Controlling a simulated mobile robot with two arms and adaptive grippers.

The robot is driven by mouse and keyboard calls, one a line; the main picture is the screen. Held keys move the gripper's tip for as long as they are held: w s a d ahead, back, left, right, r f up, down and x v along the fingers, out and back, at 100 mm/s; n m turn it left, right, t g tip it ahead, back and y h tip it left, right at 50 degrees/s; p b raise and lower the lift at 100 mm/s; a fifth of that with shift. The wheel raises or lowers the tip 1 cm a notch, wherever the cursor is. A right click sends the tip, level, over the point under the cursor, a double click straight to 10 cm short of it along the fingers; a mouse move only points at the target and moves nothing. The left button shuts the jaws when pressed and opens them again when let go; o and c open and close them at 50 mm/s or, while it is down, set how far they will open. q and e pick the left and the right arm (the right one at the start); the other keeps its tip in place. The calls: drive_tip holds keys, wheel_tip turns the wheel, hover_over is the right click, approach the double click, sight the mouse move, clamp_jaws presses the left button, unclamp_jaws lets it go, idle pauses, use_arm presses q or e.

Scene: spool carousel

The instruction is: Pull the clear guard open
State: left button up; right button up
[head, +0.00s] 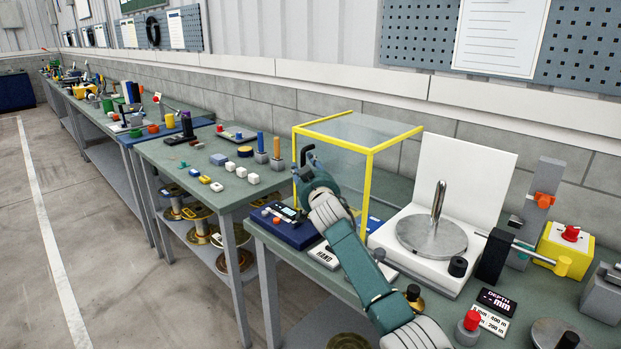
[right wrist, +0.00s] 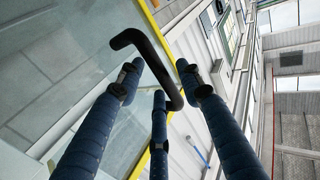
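The clear guard (head: 367,182) is a box of see-through panels with a yellow frame, standing on the green bench in the head view. Its panel and yellow edge also show in the right wrist view (right wrist: 55,65). A black bent handle (right wrist: 150,55) stands out from the guard by the yellow edge. My right gripper (head: 308,160) is at the guard's left front side. In the right wrist view its fingers (right wrist: 157,78) are spread apart around the handle, with gaps, and do not look closed on it. My left gripper is not in view.
A white machine with a round metal plate (head: 432,236) stands right of the guard. A dark blue box (head: 290,230) and a HAND label (head: 324,254) lie by my right arm. Several small blocks and a yellow box with a red button (head: 566,247) crowd the benches. The floor at left is clear.

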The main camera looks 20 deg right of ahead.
drive_tip(key=s+a, duration=0.2)
drive_tip(key=s, duration=0.8)
drive_tip(key=shift+s, duration=0.4)
drive_tip(key=shift+a, duration=0.1)
